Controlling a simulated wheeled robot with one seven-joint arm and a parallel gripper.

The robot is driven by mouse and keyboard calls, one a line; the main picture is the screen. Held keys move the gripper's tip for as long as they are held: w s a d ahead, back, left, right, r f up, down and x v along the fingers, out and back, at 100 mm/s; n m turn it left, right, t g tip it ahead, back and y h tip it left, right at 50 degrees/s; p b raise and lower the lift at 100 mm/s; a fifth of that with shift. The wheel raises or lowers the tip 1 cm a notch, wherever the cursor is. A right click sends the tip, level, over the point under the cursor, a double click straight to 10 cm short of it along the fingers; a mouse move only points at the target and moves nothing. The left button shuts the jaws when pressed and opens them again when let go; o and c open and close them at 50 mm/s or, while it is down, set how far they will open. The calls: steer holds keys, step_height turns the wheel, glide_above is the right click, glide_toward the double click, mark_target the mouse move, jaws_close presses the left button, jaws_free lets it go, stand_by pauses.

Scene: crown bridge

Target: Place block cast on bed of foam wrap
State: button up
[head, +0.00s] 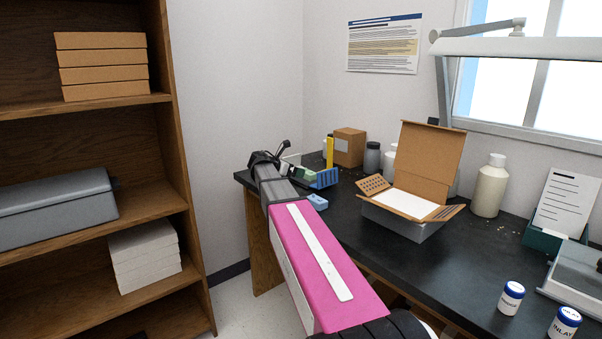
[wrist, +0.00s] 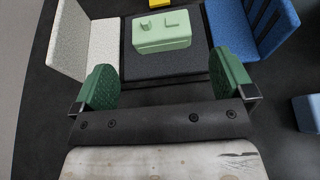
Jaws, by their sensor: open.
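A pale green block cast (wrist: 162,40) with two small raised shapes on top sits on a dark grey base in the wrist view. It shows small in the head view (head: 303,173), partly hidden by my arm. My gripper (wrist: 166,84) is open, its two green finger pads spread apart and nothing between them. The block lies just beyond the fingertips, roughly centred between them. In the head view an open cardboard carton on a grey box holds a flat white bed (head: 402,203), which looks like the foam wrap. It lies right of my gripper.
A blue slotted rack (wrist: 262,25) stands right of the block, and a white upright piece (wrist: 68,40) stands left. A blue block (head: 317,202) lies nearby. Bottles and a small brown box (head: 349,147) stand behind. The dark table (head: 370,255) is clear in front of the carton.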

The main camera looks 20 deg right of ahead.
steer(key=shift+v, duration=1.8)
